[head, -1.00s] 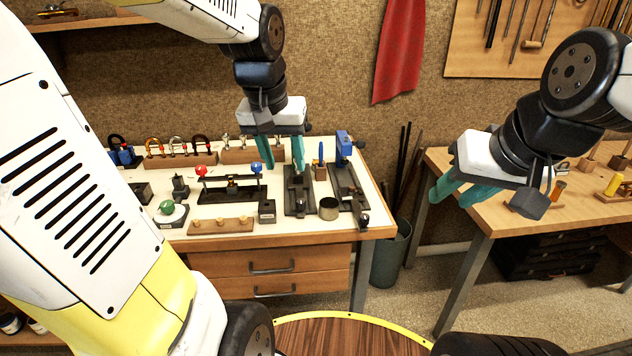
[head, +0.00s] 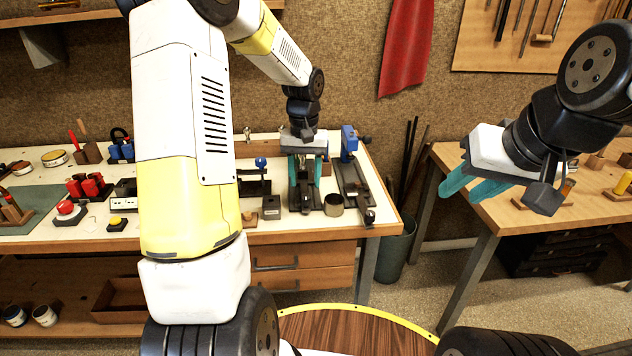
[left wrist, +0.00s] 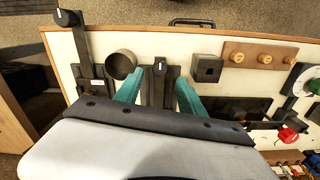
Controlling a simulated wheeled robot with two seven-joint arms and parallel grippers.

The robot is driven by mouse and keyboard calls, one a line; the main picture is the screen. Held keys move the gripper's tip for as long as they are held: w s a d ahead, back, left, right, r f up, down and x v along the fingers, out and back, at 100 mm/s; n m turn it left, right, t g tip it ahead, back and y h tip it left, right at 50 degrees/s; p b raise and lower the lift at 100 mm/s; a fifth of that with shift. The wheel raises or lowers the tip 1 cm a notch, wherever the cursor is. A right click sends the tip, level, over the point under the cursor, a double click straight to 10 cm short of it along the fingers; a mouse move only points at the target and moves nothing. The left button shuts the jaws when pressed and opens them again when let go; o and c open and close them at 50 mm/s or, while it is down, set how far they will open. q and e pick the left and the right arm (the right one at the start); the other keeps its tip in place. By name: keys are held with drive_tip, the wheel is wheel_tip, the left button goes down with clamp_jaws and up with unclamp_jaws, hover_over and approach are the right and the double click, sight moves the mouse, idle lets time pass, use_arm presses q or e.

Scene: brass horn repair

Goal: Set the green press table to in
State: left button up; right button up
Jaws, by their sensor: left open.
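The green press stands on a dark base (head: 303,204) near the front of the white bench top. In the left wrist view its dark table slide with a black, white-marked knob (left wrist: 160,68) lies between my fingers. My left gripper (head: 306,176) is open, pointing down at the press with one teal finger on each side. The left wrist view shows both fingers (left wrist: 158,92) apart; whether they touch the press I cannot tell. The gripper and wrist hide the press's upper part. My right gripper (head: 473,188) is open and empty, held above the right-hand wooden table.
A blue press (head: 350,165) on a long dark base stands just right of the green one. A round brass-coloured cup (head: 334,204) sits between them near the front edge. A small dark block (head: 271,207) is to the left. My left arm hides much of the bench's middle.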

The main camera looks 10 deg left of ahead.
sight(306, 196)
use_arm(q)
wheel_tip(306, 196, down, 5)
drive_tip(key=shift+f, duration=0.1)
idle(0.3)
clamp_jaws()
idle(1.3)
